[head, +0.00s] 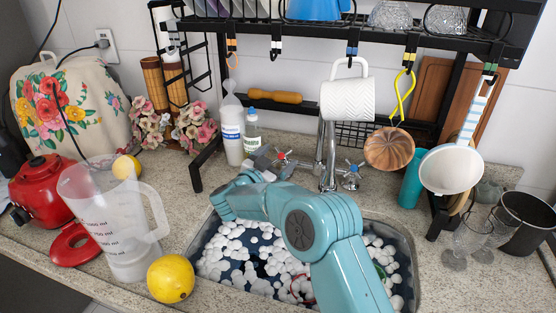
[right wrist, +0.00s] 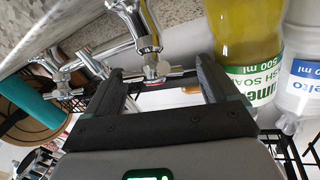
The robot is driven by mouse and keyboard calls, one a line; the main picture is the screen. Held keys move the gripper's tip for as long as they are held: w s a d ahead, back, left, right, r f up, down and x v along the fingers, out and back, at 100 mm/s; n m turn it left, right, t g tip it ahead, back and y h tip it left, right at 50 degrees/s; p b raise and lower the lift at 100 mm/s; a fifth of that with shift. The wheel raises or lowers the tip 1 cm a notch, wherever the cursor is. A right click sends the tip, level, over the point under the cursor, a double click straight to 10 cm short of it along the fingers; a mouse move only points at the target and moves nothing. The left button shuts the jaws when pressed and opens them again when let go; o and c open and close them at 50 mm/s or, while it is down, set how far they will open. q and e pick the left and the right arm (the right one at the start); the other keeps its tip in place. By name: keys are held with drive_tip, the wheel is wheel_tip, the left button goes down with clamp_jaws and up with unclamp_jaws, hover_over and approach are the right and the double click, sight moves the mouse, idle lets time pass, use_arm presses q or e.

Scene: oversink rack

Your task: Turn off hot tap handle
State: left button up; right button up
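The hot tap handle (head: 283,160) is a small chrome cross handle with a red mark, left of the faucet spout behind the sink. In the right wrist view the chrome handle (right wrist: 158,72) lies in the space between my two fingers, with a bit of red showing. My right gripper (right wrist: 160,85) is open, a finger on each side; I cannot tell whether either touches the handle. In the head view my teal right arm reaches over the sink to it. The cold tap handle (head: 352,170), with a blue mark, is right of the spout. My left gripper is not in view.
The dish soap bottle (right wrist: 245,50) and a white bottle (right wrist: 302,75) stand close beside my right gripper. The sink (head: 408,280) is full of white foam. A black rack (head: 330,40) spans above, with a white mug (head: 347,100) hanging near the spout.

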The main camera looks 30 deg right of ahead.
drive_tip(key=shift+d+f, duration=0.1)
drive_tip(key=shift+f, duration=0.15)
drive_tip(key=b+v, duration=0.1)
drive_tip(key=v, duration=1.1)
drive_tip(key=shift+r, duration=0.3)
drive_tip(key=shift+s+r, duration=0.1)
